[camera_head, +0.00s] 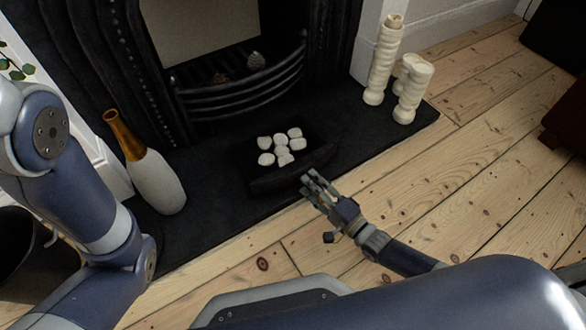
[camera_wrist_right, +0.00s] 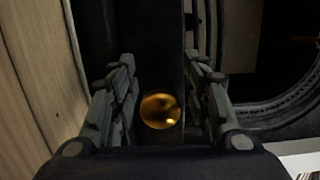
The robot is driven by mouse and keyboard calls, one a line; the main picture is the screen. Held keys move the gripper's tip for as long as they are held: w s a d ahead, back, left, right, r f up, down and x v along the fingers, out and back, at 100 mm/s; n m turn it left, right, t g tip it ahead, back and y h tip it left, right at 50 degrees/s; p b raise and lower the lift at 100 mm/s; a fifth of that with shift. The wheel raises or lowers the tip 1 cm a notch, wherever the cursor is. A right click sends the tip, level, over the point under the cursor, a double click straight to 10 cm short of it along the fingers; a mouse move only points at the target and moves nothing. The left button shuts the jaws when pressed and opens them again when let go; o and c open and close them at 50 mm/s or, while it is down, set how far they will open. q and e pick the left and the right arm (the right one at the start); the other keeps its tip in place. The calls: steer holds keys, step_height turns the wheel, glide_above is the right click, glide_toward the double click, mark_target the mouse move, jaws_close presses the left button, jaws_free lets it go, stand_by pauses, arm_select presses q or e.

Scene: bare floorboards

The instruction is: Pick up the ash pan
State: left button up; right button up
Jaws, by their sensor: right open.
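The ash pan (camera_head: 278,181) is a low black tray on the dark hearth in front of the grate. Several white stones (camera_head: 283,145) show in or over it; its dark edges blend with the hearth. My right gripper (camera_head: 309,179) is open at the pan's front right edge; contact cannot be judged. In the right wrist view, its spread fingers (camera_wrist_right: 165,105) flank a dark bar with a round golden knob-like thing (camera_wrist_right: 160,111). I cannot tell whether this belongs to the pan. My left arm enters at left, but its gripper is out of view.
A white bottle-shaped vase with a golden neck (camera_head: 158,180) stands on the hearth at left. Cream candlesticks (camera_head: 383,62) stand at right. The curved black grate (camera_head: 245,90) is behind the pan. Bare floorboards (camera_head: 470,175) lie open in front and to the right.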

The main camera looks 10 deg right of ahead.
steer(key=shift+w+a, duration=0.3)
steer(key=shift+w, duration=0.25)
jaws_close()
steer(key=shift+r, duration=0.2)
